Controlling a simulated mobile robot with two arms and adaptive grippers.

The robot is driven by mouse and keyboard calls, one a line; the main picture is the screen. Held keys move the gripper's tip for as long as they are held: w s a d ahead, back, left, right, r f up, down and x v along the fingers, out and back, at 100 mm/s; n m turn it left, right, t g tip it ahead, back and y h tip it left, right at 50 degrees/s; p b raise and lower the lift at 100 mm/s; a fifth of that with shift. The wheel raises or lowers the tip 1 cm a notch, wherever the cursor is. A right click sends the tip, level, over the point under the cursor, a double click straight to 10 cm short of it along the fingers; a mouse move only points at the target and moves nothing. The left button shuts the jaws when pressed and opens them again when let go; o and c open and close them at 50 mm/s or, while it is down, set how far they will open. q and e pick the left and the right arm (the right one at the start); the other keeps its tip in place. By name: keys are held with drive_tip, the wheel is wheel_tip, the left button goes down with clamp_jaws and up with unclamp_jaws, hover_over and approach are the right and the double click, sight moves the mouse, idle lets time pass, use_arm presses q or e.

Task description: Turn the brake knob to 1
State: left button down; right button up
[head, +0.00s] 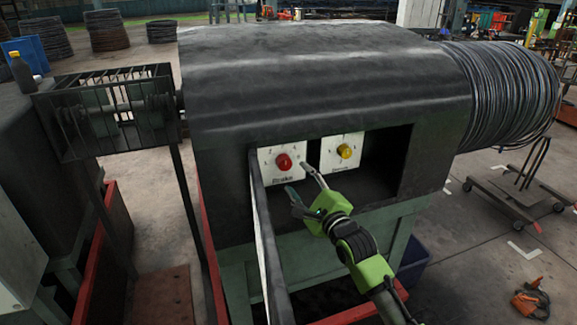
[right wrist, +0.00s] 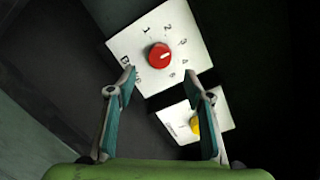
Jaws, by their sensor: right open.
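The red brake knob (head: 284,161) sits on a white plate marked "Brake" in the recess of the dark machine housing. In the right wrist view the knob (right wrist: 159,55) shows a pale mark toward the right of its face, on the side of the higher numbers; the exact number is unclear. The 1 is at its upper left. My right gripper (head: 299,181) is open and empty, in front of the plate and just below and right of the knob. In the wrist view its fingers (right wrist: 161,74) are spread, with the knob beyond the gap between them. My left gripper is out of view.
A yellow knob (head: 345,151) on a second white plate is right of the brake plate; the wrist view shows it behind the right finger. An open door panel (head: 265,235) projects at the recess's left edge. A wire coil (head: 505,95) is at the right.

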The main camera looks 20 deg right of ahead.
sight(287, 165)
drive_tip(key=w, duration=0.5)
drive_tip(key=w+a+p, duration=0.1)
drive_tip(key=w, duration=0.1)
drive_tip(key=shift+w, duration=0.15)
drive_tip(key=c, duration=1.1)
